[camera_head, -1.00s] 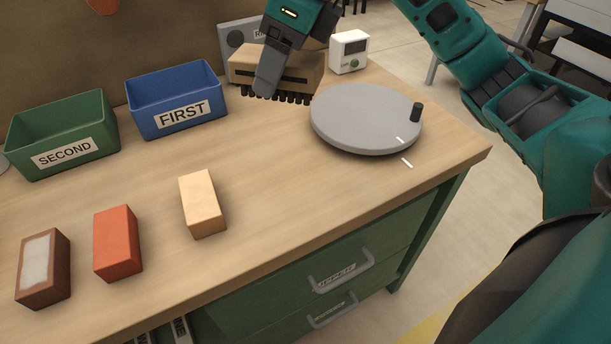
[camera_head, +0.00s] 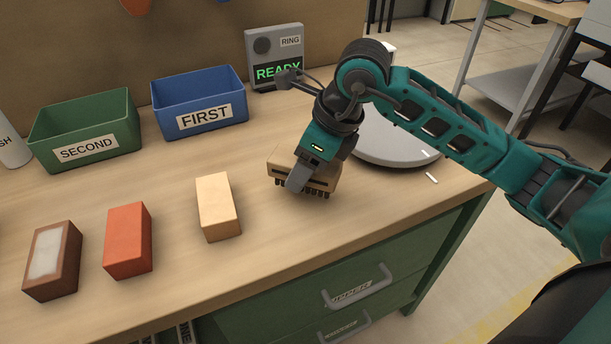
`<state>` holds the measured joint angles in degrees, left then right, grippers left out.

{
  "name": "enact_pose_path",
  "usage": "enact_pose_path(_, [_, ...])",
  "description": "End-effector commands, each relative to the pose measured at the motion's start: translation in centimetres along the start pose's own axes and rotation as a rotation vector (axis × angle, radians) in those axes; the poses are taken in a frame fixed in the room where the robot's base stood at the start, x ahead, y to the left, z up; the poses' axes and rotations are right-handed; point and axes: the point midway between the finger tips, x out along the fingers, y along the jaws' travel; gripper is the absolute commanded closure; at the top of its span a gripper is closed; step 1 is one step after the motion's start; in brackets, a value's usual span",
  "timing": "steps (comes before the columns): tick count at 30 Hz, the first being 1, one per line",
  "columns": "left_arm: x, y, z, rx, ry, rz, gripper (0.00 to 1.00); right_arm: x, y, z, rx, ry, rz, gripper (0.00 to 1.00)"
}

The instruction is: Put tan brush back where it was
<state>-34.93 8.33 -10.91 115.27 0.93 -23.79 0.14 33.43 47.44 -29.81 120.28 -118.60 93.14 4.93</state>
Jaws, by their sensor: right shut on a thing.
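The tan brush (camera_head: 285,164) has a blocky tan body and dark bristles pointing down. My right gripper (camera_head: 299,182) is shut on it. The brush is in front of the grey turntable, to the right of the cream brick, at or just above the table; I cannot tell whether the bristles touch. Part of the brush is hidden behind the gripper. My left gripper is not in view.
A cream brick (camera_head: 218,207), a red brick (camera_head: 128,240) and a brown brick with a pale face (camera_head: 53,261) stand along the front. Behind are a green SECOND bin (camera_head: 110,128), a blue FIRST bin (camera_head: 226,92), a READY display (camera_head: 276,60) and the turntable (camera_head: 390,155).

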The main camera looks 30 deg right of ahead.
Motion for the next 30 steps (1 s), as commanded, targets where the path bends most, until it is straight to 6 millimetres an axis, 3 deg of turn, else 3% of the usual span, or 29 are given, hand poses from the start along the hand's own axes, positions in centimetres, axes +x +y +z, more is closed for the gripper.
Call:
enact_pose_path(5, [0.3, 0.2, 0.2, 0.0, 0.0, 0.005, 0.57, 2.5, 0.0, -1.1, 0.002, 0.003, 0.002, 0.62])
enact_pose_path(16, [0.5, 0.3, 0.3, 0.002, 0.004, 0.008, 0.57, 3.0, 0.0, -1.2, 0.001, 0.001, 0.0, 0.62])
enact_pose_path(17, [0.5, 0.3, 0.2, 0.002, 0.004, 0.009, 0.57, 3.0, 0.0, -1.2, 0.001, 0.001, 0.0, 0.37])
enact_pose_path(18, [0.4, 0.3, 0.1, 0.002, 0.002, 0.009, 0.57, 2.9, 0.0, -1.2, 0.001, 0.001, 0.001, 0.33])
enact_pose_path(24, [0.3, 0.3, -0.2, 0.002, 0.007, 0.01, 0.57, 2.8, 0.0, -1.2, 0.001, 0.001, 0.001, 0.14])
enact_pose_path(30, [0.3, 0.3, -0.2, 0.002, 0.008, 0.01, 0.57, 2.8, 0.0, -1.2, 0.001, 0.001, 0.001, 0.13])
